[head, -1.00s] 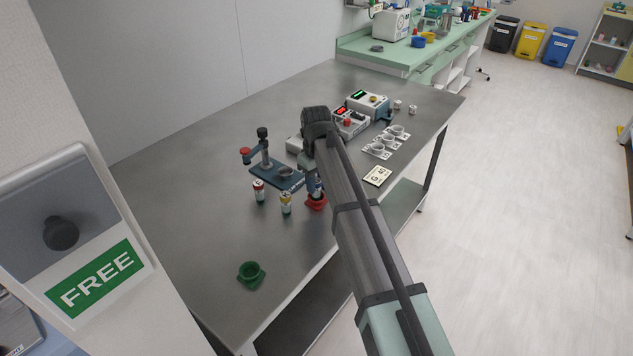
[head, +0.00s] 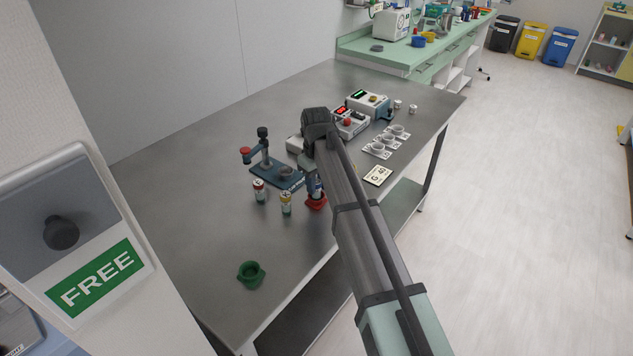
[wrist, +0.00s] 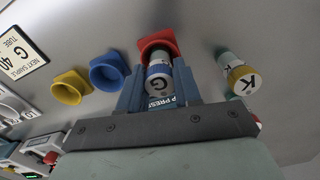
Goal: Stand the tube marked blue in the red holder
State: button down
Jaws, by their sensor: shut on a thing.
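My gripper (wrist: 160,92) is shut on a tube (wrist: 157,70) with a blue band and a pale cap lettered G. The red holder (wrist: 154,42) shows just beyond the tube's far end in the wrist view. In the head view the tube (head: 317,186) is at the red holder (head: 316,204), directly above or in its mouth. My arm hides part of both. I cannot tell how deep the tube sits or whether it touches the holder's bottom.
A yellow-banded tube (head: 286,204) and a red-banded tube (head: 259,191) stand close by on the left. A blue holder (wrist: 109,70) and a yellow holder (wrist: 70,88) are near the red one. A green holder (head: 251,274) stands at the front, with bare table around it.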

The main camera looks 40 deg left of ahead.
aim_at(317, 182)
jog(key=shift+f, duration=0.35)
jog(key=c, duration=1.1)
grip_release()
jog(key=shift+o, duration=0.2)
jog(key=shift+r, duration=5.5)
jog(key=shift+d, duration=0.1)
